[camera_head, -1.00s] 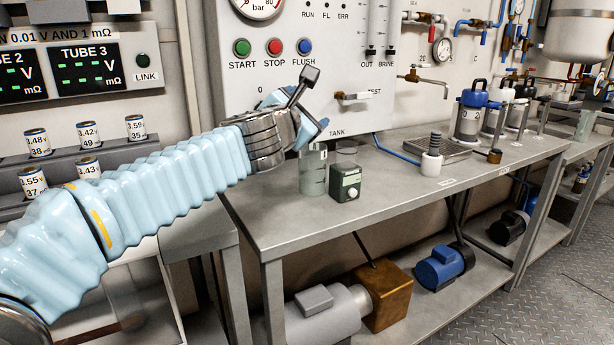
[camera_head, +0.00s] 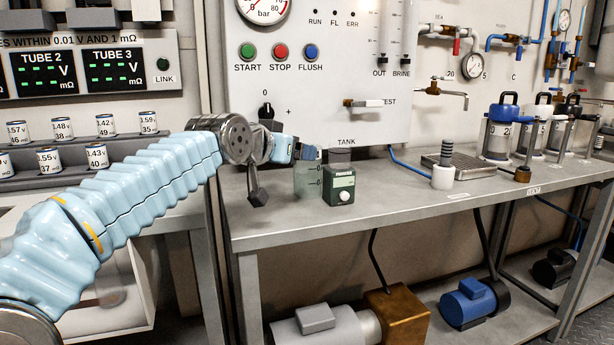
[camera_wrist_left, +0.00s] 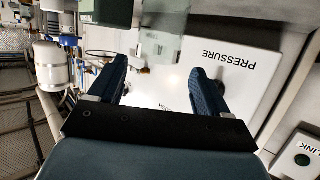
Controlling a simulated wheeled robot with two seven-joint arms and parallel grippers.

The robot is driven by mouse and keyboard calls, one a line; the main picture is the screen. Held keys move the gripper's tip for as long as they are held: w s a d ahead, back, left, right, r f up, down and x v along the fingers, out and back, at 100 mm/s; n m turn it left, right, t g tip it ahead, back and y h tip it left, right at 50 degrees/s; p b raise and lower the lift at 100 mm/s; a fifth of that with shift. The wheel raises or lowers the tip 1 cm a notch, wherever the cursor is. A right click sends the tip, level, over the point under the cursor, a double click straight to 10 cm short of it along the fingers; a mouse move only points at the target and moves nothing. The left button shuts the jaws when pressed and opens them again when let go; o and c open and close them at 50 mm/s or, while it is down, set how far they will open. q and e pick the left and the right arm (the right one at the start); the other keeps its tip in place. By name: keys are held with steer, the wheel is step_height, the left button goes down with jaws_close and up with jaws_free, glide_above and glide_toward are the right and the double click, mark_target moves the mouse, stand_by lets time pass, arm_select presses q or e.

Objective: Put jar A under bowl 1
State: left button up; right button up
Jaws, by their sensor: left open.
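A translucent greenish jar (camera_head: 307,182) stands on the bench under the panel; no letter on it is readable. My left gripper (camera_head: 312,152) is at its upper part, partly hiding it; I cannot tell whether it touches. In the left wrist view, the two blue fingers of my left gripper (camera_wrist_left: 158,88) are spread apart, and the clear jar (camera_wrist_left: 160,45) shows beyond them. Several clear canisters stand at the right of the bench, one with a blue lid (camera_head: 500,135); which is bowl 1 I cannot tell. My right gripper is out of view.
A white post (camera_head: 442,176) and a metal drip tray (camera_head: 470,166) are farther right. The control panel (camera_head: 320,80) rises close behind. The bench front is clear.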

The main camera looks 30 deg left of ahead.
mark_target(308, 171)
arm_select(q)
steer(key=x, duration=0.8)
steer(key=shift+w+p, duration=0.25)
steer(key=shift+p, duration=0.1)
steer(key=c, duration=1.1)
